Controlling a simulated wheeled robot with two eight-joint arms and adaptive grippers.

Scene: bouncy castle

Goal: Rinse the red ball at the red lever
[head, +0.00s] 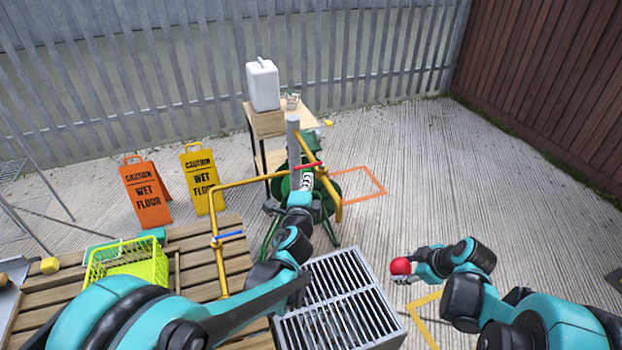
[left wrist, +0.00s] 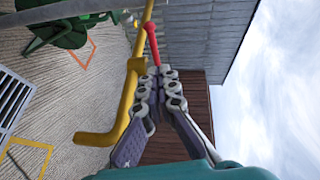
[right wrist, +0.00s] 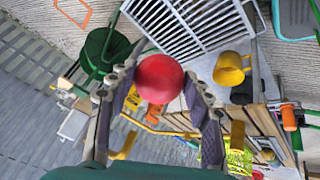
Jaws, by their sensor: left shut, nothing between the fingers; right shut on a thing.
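The red ball (head: 400,266) is held in the fingers of my right gripper (head: 408,275), right of the metal grate. In the right wrist view the ball (right wrist: 159,78) sits between the fingertips. The red lever (head: 309,166) is on a yellow pipe (head: 339,190) whose end points down. My left gripper (head: 307,181) is shut and empty beside the lever. In the left wrist view the red lever (left wrist: 152,42) lies just past the closed fingertips (left wrist: 160,76); I cannot tell whether they touch. The ball is apart from the pipe end, to its lower right.
A metal grate (head: 345,300) lies below the pipes. A blue lever (head: 228,235) is on another yellow pipe at left. A wooden bench (head: 200,262) holds a lime basket (head: 135,268). Caution signs (head: 147,193) and a table with a white canister (head: 263,85) stand behind.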

